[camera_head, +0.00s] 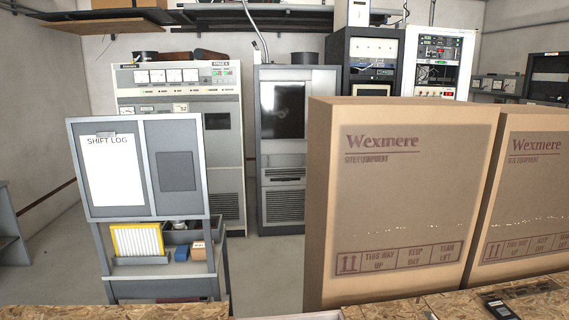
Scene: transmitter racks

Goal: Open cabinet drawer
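Neither of my grippers is in view. Several cabinets are in view, and I cannot tell which one holds the drawer. A grey cabinet (139,220) stands at the front left, with a "SHIFT LOG" sheet (112,170) on its upper left panel and open shelving below. A tall grey rack cabinet (297,150) with a dark panel and vents stands at the back middle. A pale transmitter cabinet (190,130) with meters stands at the back left. I see no clearly opened drawer. The large cartons hide the lower parts of the racks behind them.
Two large "Wexmere" cartons, one in the middle (400,190) and one at the right edge (530,180), block the right side. A chipboard surface (450,305) runs along the front, with a dark handheld device (500,308) on it. Floor (268,275) shows between grey cabinet and cartons.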

